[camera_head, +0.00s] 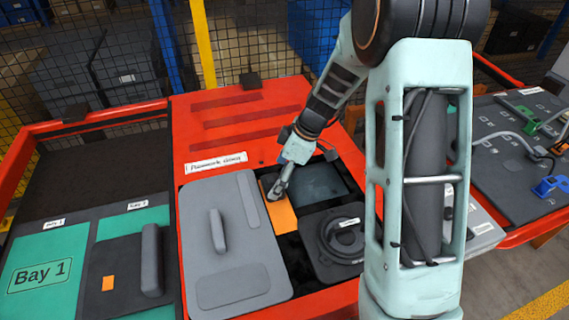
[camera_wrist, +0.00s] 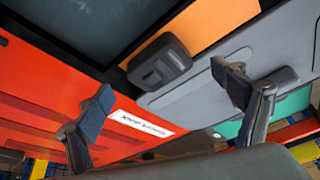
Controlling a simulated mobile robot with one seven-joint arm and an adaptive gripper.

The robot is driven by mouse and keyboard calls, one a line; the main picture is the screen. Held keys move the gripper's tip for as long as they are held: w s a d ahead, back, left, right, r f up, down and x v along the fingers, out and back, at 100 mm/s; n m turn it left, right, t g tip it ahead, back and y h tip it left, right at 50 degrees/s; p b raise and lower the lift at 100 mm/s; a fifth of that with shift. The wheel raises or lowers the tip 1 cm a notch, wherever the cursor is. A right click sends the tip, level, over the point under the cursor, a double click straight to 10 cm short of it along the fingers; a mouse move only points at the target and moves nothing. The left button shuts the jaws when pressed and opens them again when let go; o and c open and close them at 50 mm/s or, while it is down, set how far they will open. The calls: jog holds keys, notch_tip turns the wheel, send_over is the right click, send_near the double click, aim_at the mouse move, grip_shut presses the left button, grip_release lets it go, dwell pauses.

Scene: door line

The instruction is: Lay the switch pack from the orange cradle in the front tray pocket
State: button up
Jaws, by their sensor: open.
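A small dark grey block with a recessed face, probably the switch pack (camera_wrist: 160,65), shows in the wrist view by the edge of an orange panel (camera_wrist: 195,30). In the head view the orange panel (camera_head: 283,222) lies between a grey lid and a dark panel; I cannot tell whether it is the orange cradle. My gripper (camera_head: 274,191) is over its upper end and hides the block there. In the wrist view my gripper (camera_wrist: 163,82) has its fingers wide apart, with the block beyond the gap and apparently not gripped. I cannot identify the front tray pocket.
A grey lid with a handle (camera_head: 235,250) and a dark round-topped unit (camera_head: 335,236) flank the panel. Green Bay 1 (camera_head: 45,270) and a dark handled block (camera_head: 130,275) are left.

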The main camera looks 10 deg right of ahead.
aim_at(273, 184)
jog(key=shift+x, duration=1.85)
jog(key=shift+c, duration=0.5)
jog(key=c, duration=1.7)
jog(key=shift+o, duration=0.2)
jog(key=shift+r, duration=0.4)
jog(key=o, duration=1.2)
jog(key=shift+c, duration=0.2)
jog(key=c, duration=1.3)
notch_tip(273, 184, up, 13)
jog(key=p, duration=0.5)
jog(key=shift+f, duration=0.25)
